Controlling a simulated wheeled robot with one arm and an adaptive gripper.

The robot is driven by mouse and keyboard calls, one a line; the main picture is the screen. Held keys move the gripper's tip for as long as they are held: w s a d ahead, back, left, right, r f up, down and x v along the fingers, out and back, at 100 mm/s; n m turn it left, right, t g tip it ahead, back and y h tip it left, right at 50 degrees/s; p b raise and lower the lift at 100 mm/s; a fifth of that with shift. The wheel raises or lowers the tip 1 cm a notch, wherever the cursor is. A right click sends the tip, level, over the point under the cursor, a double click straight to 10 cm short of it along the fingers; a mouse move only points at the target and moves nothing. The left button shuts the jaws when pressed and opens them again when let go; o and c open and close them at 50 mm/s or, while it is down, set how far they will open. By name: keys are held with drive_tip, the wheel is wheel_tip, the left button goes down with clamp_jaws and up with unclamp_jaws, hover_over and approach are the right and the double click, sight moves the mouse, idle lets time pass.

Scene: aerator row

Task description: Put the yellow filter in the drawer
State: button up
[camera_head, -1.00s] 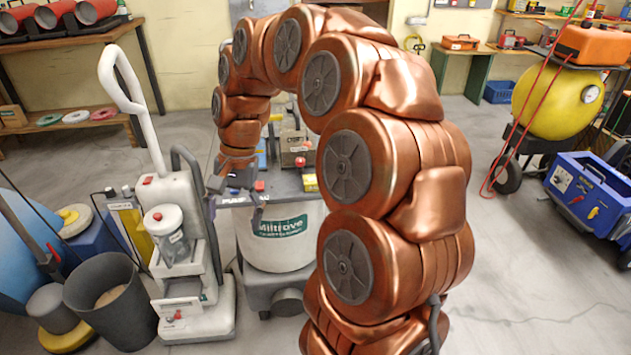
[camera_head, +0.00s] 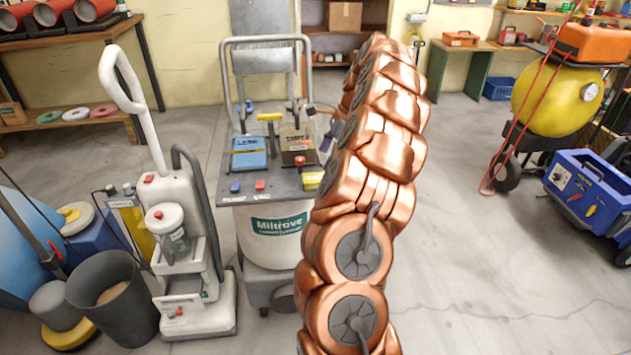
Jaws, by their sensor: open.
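A grey-topped machine (camera_head: 282,226) with a white drum marked Miltrove stands at the centre. On its top are a blue labelled box (camera_head: 249,153) and a brown labelled box (camera_head: 297,144). A yellow bar-shaped piece (camera_head: 270,117) sits behind and between them, and a small yellow labelled block (camera_head: 313,181) is at the front right edge. My gripper (camera_head: 321,126) is at the right side of the top, beside the brown box, partly hidden by my arm. Its dark fingers look apart and empty.
A white upright vacuum (camera_head: 178,230) and a dark bin (camera_head: 112,300) stand to the left. A tall grey handle frame (camera_head: 265,62) rises behind the machine top. A yellow tank (camera_head: 562,103) and a blue toolbox (camera_head: 595,195) stand at the right, with open floor between.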

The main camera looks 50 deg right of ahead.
sight(316, 177)
drive_tip(key=shift+x, duration=3.65)
drive_tip(key=shift+c, duration=0.3)
drive_tip(key=c, duration=1.2)
drive_tip(key=shift+d+r, duration=0.1)
drive_tip(key=shift+r, duration=1.6)
drive_tip(key=shift+s+r, duration=0.1)
drive_tip(key=shift+s+a+r, duration=0.25)
drive_tip(key=shift+s+a, duration=1.25)
drive_tip(key=shift+a, duration=0.7)
drive_tip(key=shift+s+a+r, duration=0.25)
drive_tip(key=shift+s+a, duration=1.25)
drive_tip(key=shift+a, duration=0.7)
drive_tip(key=shift+s+a+r, duration=0.2)
drive_tip(key=shift+s+a, duration=1.25)
drive_tip(key=shift+a, duration=0.8)
